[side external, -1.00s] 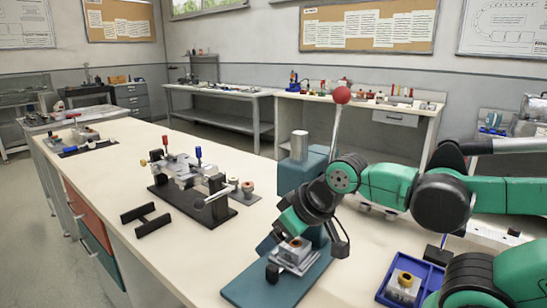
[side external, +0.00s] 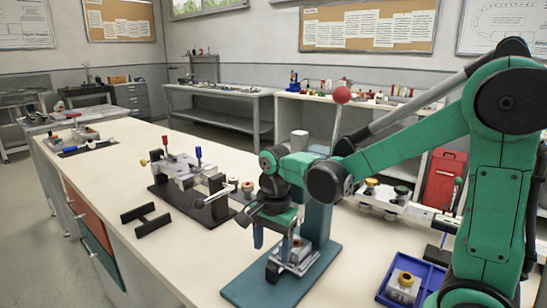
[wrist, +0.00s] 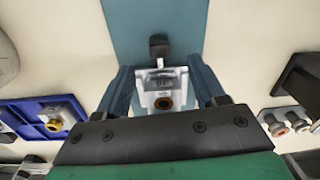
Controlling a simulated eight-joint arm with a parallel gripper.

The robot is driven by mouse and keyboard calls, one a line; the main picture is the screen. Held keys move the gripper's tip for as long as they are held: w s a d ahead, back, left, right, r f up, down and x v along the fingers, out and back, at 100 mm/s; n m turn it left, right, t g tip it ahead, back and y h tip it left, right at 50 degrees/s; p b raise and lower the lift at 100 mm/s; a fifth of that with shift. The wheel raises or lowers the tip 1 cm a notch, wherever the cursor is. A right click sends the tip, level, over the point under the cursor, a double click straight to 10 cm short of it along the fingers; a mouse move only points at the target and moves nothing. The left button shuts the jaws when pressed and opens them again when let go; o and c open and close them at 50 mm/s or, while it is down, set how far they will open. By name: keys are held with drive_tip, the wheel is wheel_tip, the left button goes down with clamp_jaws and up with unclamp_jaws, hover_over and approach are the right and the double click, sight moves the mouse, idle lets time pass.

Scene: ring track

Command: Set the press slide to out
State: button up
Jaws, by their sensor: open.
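The press (side external: 318,215) has a blue-green base and column and a lever with a red ball (side external: 341,95). The press slide (side external: 296,256) is a silver block low on the base, with a black knob (side external: 272,271) at its front. My gripper (side external: 274,243) is open above the slide, pointing down. In the wrist view its fingers (wrist: 162,78) appear on either side of the block; I cannot tell whether they touch it.
A blue tray (side external: 377,291) with a similar ringed part (side external: 403,286) stands right of the press. A dark fixture (side external: 200,205) and two small ringed parts (side external: 240,186) stand to the left. A black bracket (side external: 146,218) lies farther left. The bench front is clear.

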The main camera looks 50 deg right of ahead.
sight(272, 267)
drive_tip(key=shift+w+d+f+m, duration=0.1)
drive_tip(key=shift+f+m, duration=0.4)
drive_tip(key=shift+m, duration=0.1)
drive_tip(key=shift+f, duration=2.7)
clamp_jaws()
